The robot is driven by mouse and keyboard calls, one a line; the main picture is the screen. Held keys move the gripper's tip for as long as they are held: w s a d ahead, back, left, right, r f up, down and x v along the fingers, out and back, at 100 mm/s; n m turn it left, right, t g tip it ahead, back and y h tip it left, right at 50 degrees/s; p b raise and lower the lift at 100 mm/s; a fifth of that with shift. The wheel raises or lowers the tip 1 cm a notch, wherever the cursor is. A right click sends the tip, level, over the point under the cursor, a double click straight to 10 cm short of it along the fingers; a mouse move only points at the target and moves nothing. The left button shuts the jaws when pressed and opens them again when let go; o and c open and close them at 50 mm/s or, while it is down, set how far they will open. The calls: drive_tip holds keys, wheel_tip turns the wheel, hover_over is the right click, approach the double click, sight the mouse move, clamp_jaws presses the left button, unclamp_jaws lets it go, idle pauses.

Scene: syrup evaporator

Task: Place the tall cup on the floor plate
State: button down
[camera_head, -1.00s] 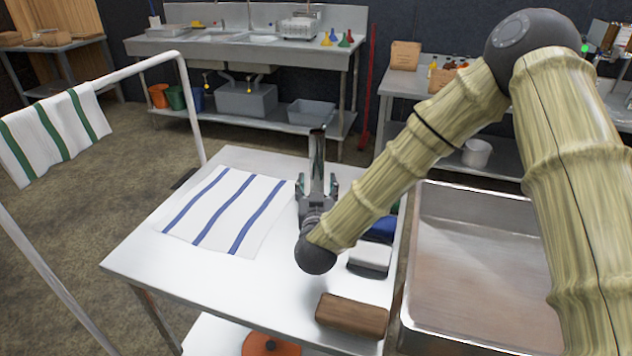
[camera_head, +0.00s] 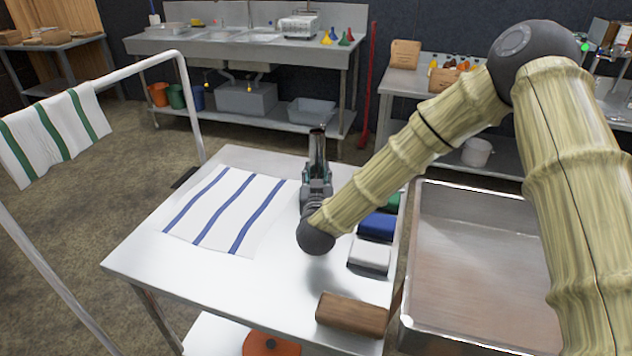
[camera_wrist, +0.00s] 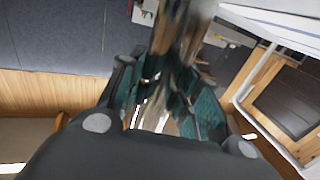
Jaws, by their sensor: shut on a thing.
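The tall cup (camera_head: 317,146) is a shiny metal cylinder, upright in the head view above the far part of the white table. My gripper (camera_head: 317,172) is shut on its lower part. In the wrist view the cup (camera_wrist: 182,30) runs up between my green-padded fingers (camera_wrist: 168,95). I cannot tell whether its base touches the table.
On the white table (camera_head: 190,270) lie a blue-striped cloth (camera_head: 222,210), a brown block (camera_head: 352,314), and white (camera_head: 370,254), blue (camera_head: 378,226) and green blocks. A metal pan (camera_head: 475,260) is at right. A white rail (camera_head: 190,110) stands left.

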wheel_tip(320, 180, up, 18)
hover_over(317, 136)
drive_tip(key=w, duration=0.2)
idle(0.6)
